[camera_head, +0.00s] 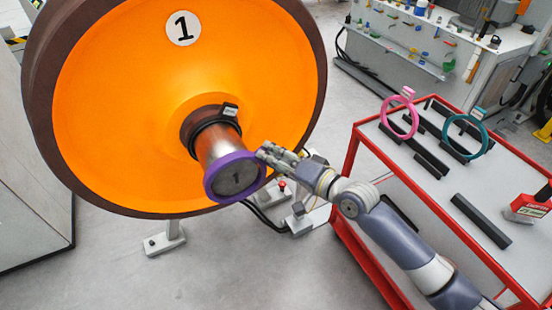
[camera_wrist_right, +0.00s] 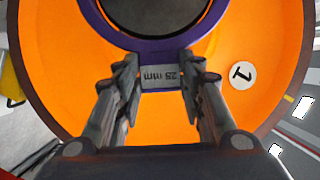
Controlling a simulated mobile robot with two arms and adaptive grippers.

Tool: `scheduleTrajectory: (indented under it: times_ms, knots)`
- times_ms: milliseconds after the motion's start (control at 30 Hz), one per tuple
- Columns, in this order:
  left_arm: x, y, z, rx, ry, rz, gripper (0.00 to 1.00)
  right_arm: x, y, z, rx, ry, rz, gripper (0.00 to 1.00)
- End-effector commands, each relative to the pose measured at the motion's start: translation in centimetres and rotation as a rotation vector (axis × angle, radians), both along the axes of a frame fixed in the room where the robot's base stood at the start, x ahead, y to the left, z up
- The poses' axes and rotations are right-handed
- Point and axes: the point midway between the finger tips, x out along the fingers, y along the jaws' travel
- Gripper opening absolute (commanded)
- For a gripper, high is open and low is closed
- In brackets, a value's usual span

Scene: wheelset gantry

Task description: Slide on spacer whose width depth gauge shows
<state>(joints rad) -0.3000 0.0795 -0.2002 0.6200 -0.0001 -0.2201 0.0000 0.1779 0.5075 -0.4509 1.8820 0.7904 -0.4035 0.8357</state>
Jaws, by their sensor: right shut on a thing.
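The wheel (camera_head: 110,90) is orange with a dark rim and a "1" label. My right gripper (camera_head: 264,156) is shut on the tab of a purple spacer ring (camera_head: 211,190). In the wrist view the tab (camera_wrist_right: 163,77) reads "25 mm" between the fingers (camera_wrist_right: 162,85). The ring frames the axle's end face; I cannot tell how far it is over the end. A pink spacer (camera_head: 387,119) and a teal spacer (camera_head: 485,140) stand on the trolley. My left gripper is out of view.
The red-framed trolley (camera_head: 400,178) stands at the right with black holder bars. A red device (camera_head: 527,208), perhaps the depth gauge, lies at its right edge; its reading is not legible. A black collar with a tag (camera_head: 208,124) sits at the axle's hub end.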

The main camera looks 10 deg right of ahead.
Motion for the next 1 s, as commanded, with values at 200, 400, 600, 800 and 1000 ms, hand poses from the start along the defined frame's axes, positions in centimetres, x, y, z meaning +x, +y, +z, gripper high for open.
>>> scheduleTrajectory:
  times_ms: [200,400,600,800,1000]
  knots:
    - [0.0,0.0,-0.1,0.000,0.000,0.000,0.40,0.6,0.2,0.2,0.003,-0.004,0.000,0.00]
    - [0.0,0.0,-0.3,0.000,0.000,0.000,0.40,1.0,0.4,0.1,0.003,-0.002,0.001,0.00]
    - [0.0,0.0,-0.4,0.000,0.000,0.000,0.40,1.5,0.5,0.2,0.004,-0.004,0.000,0.00]
    - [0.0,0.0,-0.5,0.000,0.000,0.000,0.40,2.0,0.7,0.1,0.003,-0.002,-0.001,0.00]
    - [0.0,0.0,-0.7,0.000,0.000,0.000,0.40,2.5,0.8,0.2,0.003,-0.004,-0.001,0.00]
